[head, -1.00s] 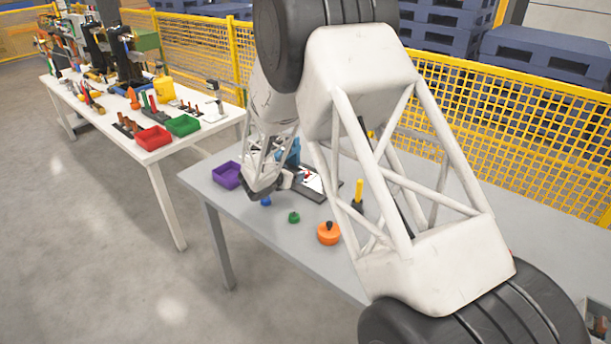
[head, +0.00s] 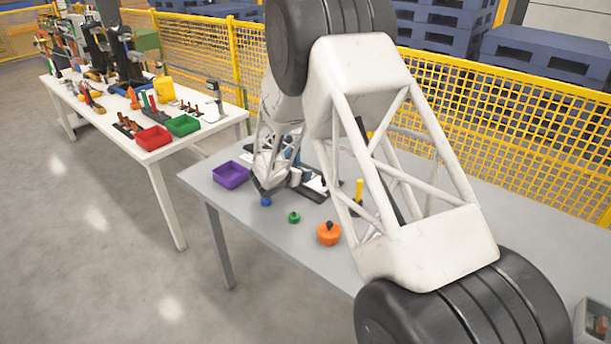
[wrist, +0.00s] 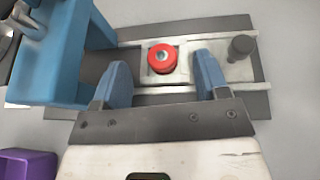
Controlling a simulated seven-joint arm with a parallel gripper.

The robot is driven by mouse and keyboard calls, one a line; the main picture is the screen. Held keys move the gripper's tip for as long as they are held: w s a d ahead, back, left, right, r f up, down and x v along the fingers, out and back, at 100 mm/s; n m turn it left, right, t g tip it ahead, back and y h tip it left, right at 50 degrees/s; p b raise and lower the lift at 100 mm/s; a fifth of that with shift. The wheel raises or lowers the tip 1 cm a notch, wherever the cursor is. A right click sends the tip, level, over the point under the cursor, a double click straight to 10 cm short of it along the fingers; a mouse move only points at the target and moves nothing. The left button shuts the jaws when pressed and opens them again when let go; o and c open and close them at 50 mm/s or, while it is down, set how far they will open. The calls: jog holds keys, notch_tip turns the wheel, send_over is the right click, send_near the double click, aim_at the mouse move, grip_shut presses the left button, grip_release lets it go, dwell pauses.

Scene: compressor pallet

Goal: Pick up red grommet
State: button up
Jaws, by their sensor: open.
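The red grommet (wrist: 163,58) shows in the wrist view as a red ring with a pale centre. It sits on a light block on a dark plate (wrist: 225,27). My gripper (wrist: 162,75) is open, with one blue finger to the lower left of the grommet and one to the lower right. The grommet lies just beyond the fingertips, between their lines, and nothing is held. In the head view my arm hides the grommet, and the fingers cannot be made out there.
A blue upright frame (wrist: 75,50) stands close left of the grommet, and a grey knob (wrist: 241,46) stands right. On the grey table are a purple bin (head: 231,175), a blue knob (head: 266,201), a green piece (head: 294,217), an orange round part (head: 328,233) and a yellow-handled tool (head: 359,190).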

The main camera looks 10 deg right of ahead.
jog(key=shift+x, duration=1.4)
jog(key=c, duration=1.1)
jog(key=shift+r, duration=0.15)
jog(key=shift+r, duration=0.8)
jog(key=shift+s+r, duration=0.15)
jog(key=shift+r, duration=0.8)
jog(key=s+d+r, duration=0.1)
jog(key=s, duration=1.4)
jog(key=shift+s+d, duration=0.3)
jog(key=shift+s, duration=0.05)
jog(key=shift+r, duration=0.15)
